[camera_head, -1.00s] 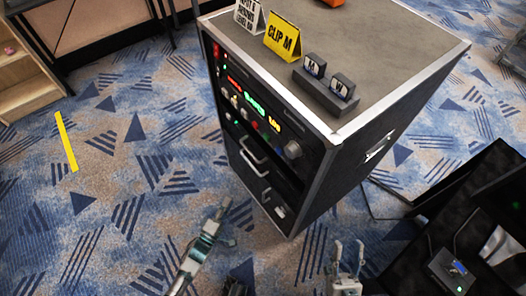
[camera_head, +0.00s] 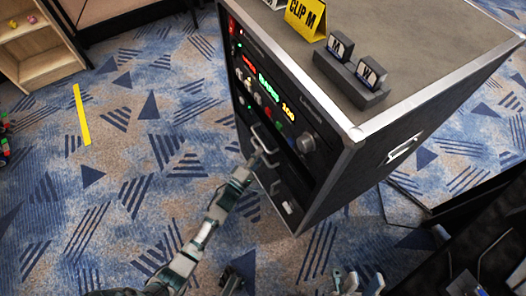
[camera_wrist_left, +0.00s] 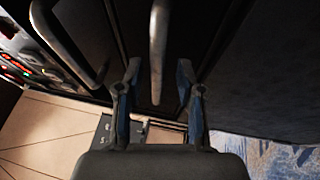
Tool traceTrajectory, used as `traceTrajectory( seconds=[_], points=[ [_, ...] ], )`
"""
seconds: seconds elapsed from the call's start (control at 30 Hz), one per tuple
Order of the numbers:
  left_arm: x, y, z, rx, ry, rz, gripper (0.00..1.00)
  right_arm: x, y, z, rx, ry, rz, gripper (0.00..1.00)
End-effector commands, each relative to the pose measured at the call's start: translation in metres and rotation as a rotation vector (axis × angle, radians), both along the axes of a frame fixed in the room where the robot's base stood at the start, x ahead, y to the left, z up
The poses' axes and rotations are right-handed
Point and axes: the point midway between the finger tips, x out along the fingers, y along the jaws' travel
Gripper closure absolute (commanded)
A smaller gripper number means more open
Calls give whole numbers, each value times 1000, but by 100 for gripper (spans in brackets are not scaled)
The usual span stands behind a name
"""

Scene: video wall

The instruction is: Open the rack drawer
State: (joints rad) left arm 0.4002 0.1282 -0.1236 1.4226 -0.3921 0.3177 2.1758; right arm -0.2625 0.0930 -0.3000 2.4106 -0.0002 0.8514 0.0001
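The black rack case (camera_head: 385,165) stands on the carpet, its front facing left with a lit control panel (camera_head: 268,88). Below the panel are two metal bar handles, an upper one (camera_head: 263,136) and a lower one (camera_head: 268,172). The drawer fronts look flush. My left gripper (camera_head: 250,165) is at the rack front by the lower handle. In the left wrist view its fingers (camera_wrist_left: 158,75) are apart, with a handle bar (camera_wrist_left: 158,40) in the gap, seemingly touching neither; another handle (camera_wrist_left: 65,45) is to the left.
On the rack top are a yellow CLIP M sign (camera_head: 306,18) and a dark block with two labelled pieces (camera_head: 350,72). Dark equipment (camera_head: 470,235) stands at lower right.

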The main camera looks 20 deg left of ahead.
Motion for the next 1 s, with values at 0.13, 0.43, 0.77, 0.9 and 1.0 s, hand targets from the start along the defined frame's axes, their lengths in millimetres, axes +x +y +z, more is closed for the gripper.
traceTrajectory(
  seconds=[0.13,0.43,0.77,0.9,1.0],
  points=[
    [8,-2,1,1,0,0,63,4,1,-2,-1,0,0,60],
    [9,-3,2,1,-1,0,73,4,1,0,-2,-3,1,60],
    [8,-3,1,1,1,-1,100,4,1,-1,-1,-2,1,60],
    [7,-2,1,2,2,-1,100,3,1,1,0,-4,1,60],
    [2,2,3,1,2,-1,100,1,0,6,0,-11,-1,60]
  ],
)
